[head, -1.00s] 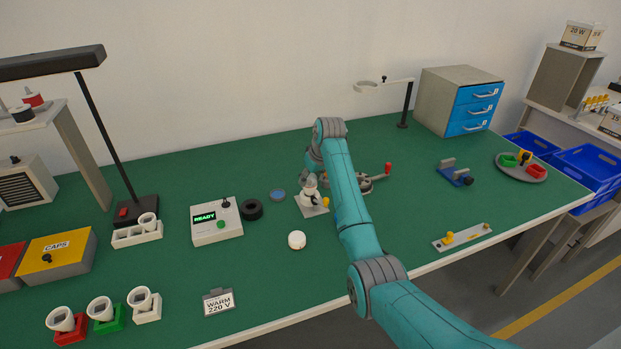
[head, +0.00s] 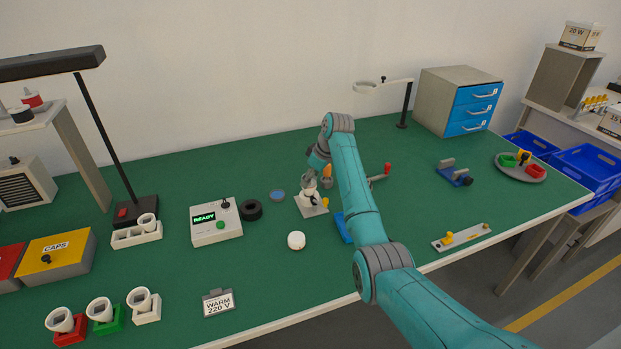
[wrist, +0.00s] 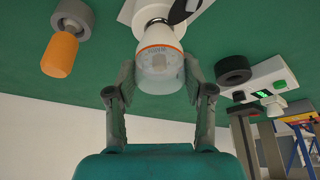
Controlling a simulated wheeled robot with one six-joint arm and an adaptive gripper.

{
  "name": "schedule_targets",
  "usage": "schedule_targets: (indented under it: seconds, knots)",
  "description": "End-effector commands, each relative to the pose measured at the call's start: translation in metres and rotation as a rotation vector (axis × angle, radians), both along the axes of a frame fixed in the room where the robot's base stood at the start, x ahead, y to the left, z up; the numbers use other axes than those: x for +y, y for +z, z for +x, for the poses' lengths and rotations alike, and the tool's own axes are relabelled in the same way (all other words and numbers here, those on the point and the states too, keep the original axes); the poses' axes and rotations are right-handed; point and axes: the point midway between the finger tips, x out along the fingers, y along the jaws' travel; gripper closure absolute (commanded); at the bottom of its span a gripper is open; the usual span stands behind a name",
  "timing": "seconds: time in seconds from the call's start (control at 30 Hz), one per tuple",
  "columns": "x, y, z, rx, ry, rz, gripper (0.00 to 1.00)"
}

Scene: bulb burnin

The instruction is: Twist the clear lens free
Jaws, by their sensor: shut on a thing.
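The clear lens (wrist: 160,68) is a rounded, see-through dome with an orange line near its rim, on a white lamp body (wrist: 150,14) in the wrist view. My gripper (wrist: 160,78) has one finger on each side of the lens and is shut on it. In the head view the white lamp (head: 309,196) stands on a pale plate with a yellow knob, and my gripper (head: 311,182) reaches down onto its top. The lens itself is mostly hidden there by the gripper. I cannot tell whether the lens has turned.
A black ring (head: 251,210) and a tester reading READY (head: 215,222) stand left of the lamp. A white round piece (head: 296,240) lies in front. An orange-handled piece (wrist: 60,55) is close beside the lamp.

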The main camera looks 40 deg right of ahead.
Motion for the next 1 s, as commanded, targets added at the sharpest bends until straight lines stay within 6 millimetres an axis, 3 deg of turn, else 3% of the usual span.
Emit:
schedule_targets:
  seconds: [0.1,0.13,0.23,0.67,1.0]
  knots:
    - [0.0,0.0,0.0,0.0,-0.001,-0.001,0.8]
    - [0.0,0.0,0.0,0.0,-0.001,-0.001,0.4]
    - [0.0,0.0,0.0,0.0,-0.002,0.0,0.19]
    - [-0.001,0.007,-0.002,0.0,-0.003,0.0,0.19]
    - [-0.01,0.064,-0.024,-0.003,-0.003,-0.002,0.19]
